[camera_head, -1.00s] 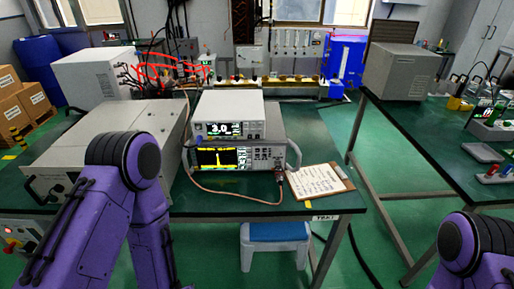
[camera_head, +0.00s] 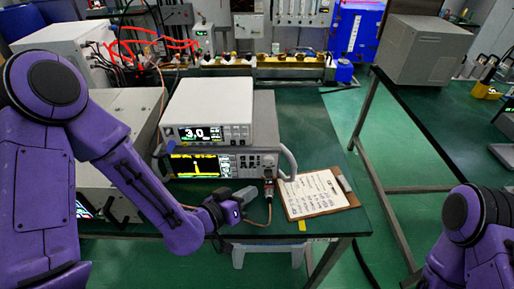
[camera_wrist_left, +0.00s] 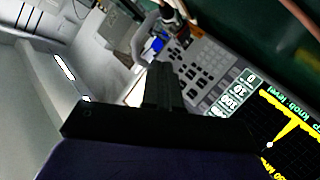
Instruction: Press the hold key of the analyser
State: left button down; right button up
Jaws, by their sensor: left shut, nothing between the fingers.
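The analyser (camera_head: 198,178), with a yellow trace on its dark screen, sits under a white unit on the table. Its keys and knob are right of the screen. In the left wrist view the analyser's screen (camera_wrist_left: 284,128) shows tilted at lower right, with its grey keypad (camera_wrist_left: 205,62) above. My left gripper (camera_head: 246,194) is shut and empty, in front of the analyser's lower right part. In the left wrist view its dark fingers (camera_wrist_left: 160,72) stand before the keypad edge and hide part of it. I cannot make out the hold key's label. My right gripper is out of view.
The white unit (camera_head: 210,108) reads 3.0. A cable runs from a connector (camera_head: 268,185) at the analyser's lower right. A clipboard (camera_head: 318,194) lies right of it. The analyser's side handle (camera_head: 290,160) sticks out. A grey box (camera_head: 125,110) stands at left.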

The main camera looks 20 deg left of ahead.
aim_at(252, 158)
pick_arm(q)
jog(key=shift+w+a+r+p, duration=0.15)
jog(key=shift+w+a, duration=0.25)
jog(key=shift+w, duration=0.9)
jog(key=shift+w+a+f+p, duration=0.1)
jog(key=shift+w+a+p, duration=0.2)
jog(key=shift+w, duration=0.95)
jog(key=shift+w+a+r+p, duration=0.15)
jog(key=shift+w+a, duration=0.3)
jog(key=shift+w, duration=0.85)
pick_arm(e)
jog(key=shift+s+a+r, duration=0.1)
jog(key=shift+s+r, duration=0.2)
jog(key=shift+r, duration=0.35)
pick_arm(q)
jog(key=shift+w+a, duration=0.1)
jog(key=shift+w, duration=0.35)
jog(key=shift+w+a, duration=0.1)
jog(key=shift+w, duration=0.25)
jog(key=shift+s, duration=0.15)
jog(key=shift+s+d, duration=0.2)
jog(key=shift+s, duration=0.45)
